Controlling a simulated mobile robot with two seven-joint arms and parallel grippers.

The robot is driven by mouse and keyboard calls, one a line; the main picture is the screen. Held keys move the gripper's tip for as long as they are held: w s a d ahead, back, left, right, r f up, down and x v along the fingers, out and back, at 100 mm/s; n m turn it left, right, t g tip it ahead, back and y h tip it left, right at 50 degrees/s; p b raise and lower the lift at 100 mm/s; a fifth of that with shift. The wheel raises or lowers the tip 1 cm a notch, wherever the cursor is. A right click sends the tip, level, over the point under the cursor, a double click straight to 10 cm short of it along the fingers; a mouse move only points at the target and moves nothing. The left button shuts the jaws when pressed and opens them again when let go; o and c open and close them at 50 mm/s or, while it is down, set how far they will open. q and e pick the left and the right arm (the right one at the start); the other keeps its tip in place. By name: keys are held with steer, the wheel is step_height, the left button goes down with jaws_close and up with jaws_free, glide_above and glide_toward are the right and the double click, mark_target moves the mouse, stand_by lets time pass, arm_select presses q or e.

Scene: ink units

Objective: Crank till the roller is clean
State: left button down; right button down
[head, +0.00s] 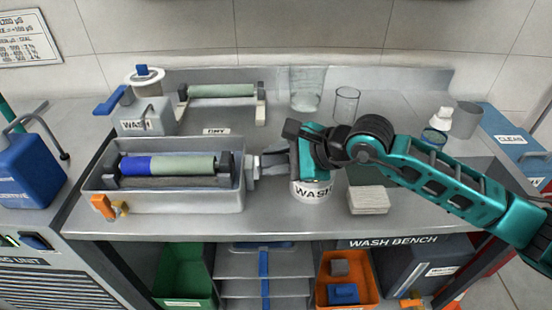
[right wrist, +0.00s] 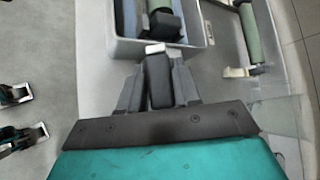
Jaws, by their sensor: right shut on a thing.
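The roller (head: 185,164) lies across a grey metal wash tray (head: 170,204). Its left part is covered in blue ink and its right part shows grey-green. The roller's end also shows in the right wrist view (right wrist: 138,14). A crank (head: 252,170) sticks out of the tray's right side. My right gripper (head: 270,162) is beside it, shut on its dark handle, which shows between the fingers in the right wrist view (right wrist: 159,82). The crank is partly hidden by the fingers. My left gripper is not in view.
A jar marked WASH (head: 312,192) stands just below my right gripper, with a pale block (head: 368,200) to its right. A grey-green roller (head: 222,91) rests on a rack behind. A WASH can (head: 145,118) stands back left. Glasses (head: 346,103) stand behind my right arm.

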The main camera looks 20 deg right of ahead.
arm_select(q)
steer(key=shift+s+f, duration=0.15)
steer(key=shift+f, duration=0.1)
arm_select(e)
steer(key=shift+w+r, duration=0.1)
